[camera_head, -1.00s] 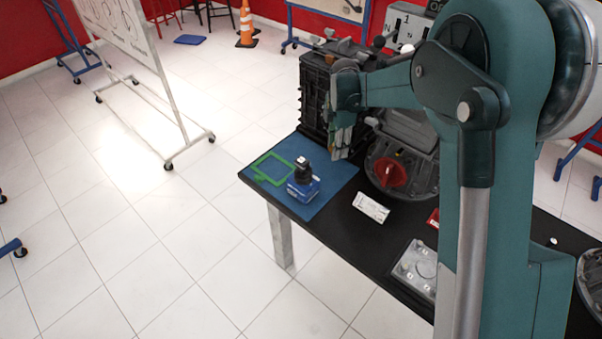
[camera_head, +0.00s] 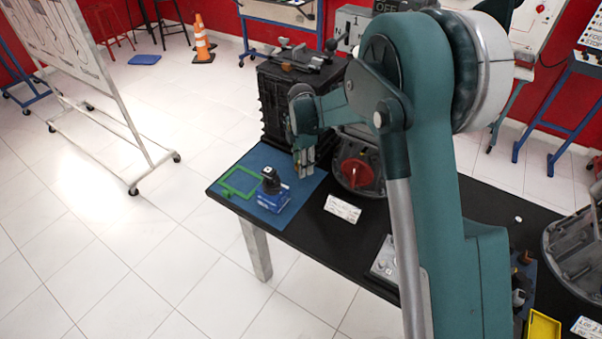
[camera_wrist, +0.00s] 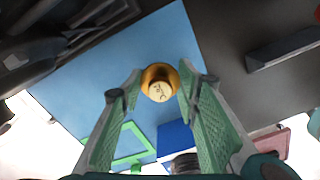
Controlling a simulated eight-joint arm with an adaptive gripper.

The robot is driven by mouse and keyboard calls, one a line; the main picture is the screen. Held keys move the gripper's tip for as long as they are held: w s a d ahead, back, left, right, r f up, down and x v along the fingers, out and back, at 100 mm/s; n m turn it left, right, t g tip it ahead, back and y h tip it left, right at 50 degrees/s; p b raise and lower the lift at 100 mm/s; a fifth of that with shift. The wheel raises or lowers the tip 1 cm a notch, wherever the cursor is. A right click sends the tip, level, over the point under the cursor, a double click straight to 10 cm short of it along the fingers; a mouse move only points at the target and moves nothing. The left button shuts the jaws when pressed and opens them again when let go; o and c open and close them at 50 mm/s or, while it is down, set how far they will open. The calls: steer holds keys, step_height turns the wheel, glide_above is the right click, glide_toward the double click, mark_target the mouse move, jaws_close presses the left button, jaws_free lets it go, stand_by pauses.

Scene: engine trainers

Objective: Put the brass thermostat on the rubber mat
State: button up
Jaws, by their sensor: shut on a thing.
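The brass thermostat (camera_wrist: 160,84) is a small round gold-coloured piece with a pale centre, in the middle of the wrist view. My gripper (camera_wrist: 160,90) is shut on it, with a green-padded finger on either side. The blue rubber mat (camera_wrist: 97,70) lies below it in the wrist view. In the head view, my gripper (camera_head: 305,174) is over the right part of the mat (camera_head: 262,158), at the table's far left end. The thermostat cannot be made out there. The height of the thermostat above the mat is hard to tell.
On the mat are a green frame (camera_head: 251,174) and a blue box (camera_head: 273,200) with a dark object (camera_head: 270,181) on it. A black engine block (camera_head: 282,98) stands behind. A grey housing with a red part (camera_head: 357,173) and a white label (camera_head: 343,208) are to the right.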

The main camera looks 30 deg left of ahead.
steer(key=shift+f, duration=0.1)
steer(key=shift+f, duration=1.75)
steer(key=shift+f+b, duration=0.15)
steer(key=shift+b, duration=0.2)
steer(key=o, duration=0.9)
step_height(320, 180, up, 12)
steer(key=shift+r+p, duration=0.15)
steer(key=shift+p, duration=0.75)
